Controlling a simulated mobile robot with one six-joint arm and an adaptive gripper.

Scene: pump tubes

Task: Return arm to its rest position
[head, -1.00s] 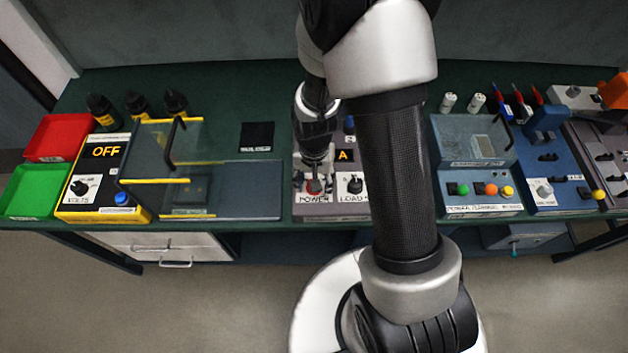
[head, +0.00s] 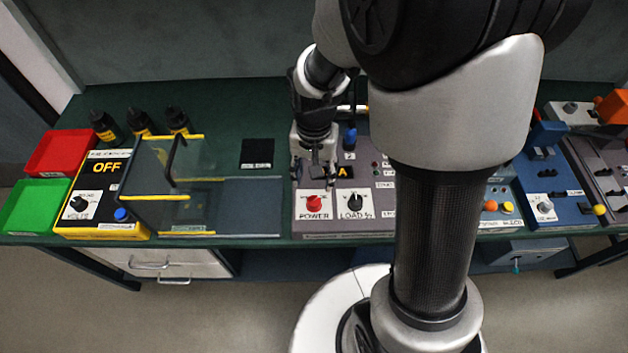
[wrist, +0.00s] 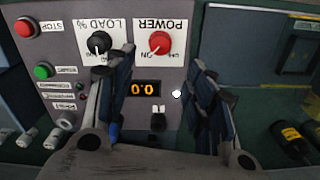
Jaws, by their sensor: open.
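My gripper (head: 315,180) is open and empty above the grey control panel (head: 300,228), just behind the red POWER knob (head: 314,202). In the wrist view its two fingers (wrist: 160,95) are spread apart, with the panel's lit display (wrist: 143,88) reading 0.0 between them. The POWER knob (wrist: 160,42) and the black LOAD knob (wrist: 99,43) lie beyond the fingertips, apart from them. My arm covers the right part of the panel in the head view.
A clear yellow-edged guard (head: 165,170) and a yellow OFF-display box (head: 100,190) stand left. Red (head: 62,150) and green (head: 38,205) trays are at far left. A blue device (head: 550,190) stands right. Black bottles (head: 140,120) stand at the back left.

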